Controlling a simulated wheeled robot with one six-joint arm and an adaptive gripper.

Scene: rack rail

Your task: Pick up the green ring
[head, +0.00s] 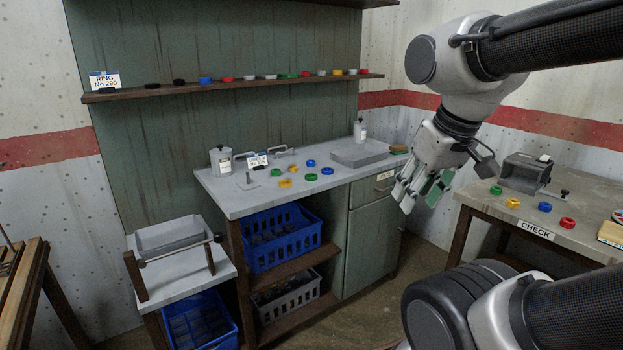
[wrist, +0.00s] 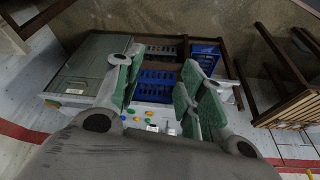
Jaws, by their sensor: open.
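Several green rings are in the head view. One green ring (head: 311,177) lies at the front of the grey workbench (head: 232,205), and another green ring (head: 276,172) lies a little behind it. A third green ring (head: 496,190) lies on the CHECK table (head: 585,232) at right, and another green ring (head: 290,76) is on the wall shelf (head: 130,95). My gripper (head: 420,197) is open and empty, in the air between workbench and CHECK table, touching no ring. In the wrist view my gripper (wrist: 162,68) has its green-padded fingers spread; small coloured rings show tiny behind them.
Blue (head: 327,170) and yellow (head: 285,183) rings lie near the workbench's green ones. A grey tray (head: 358,155), a canister (head: 221,160) and a small sign (head: 257,161) stand on the bench. A grey device (head: 524,172) stands on the CHECK table. Crates (head: 285,240) sit below.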

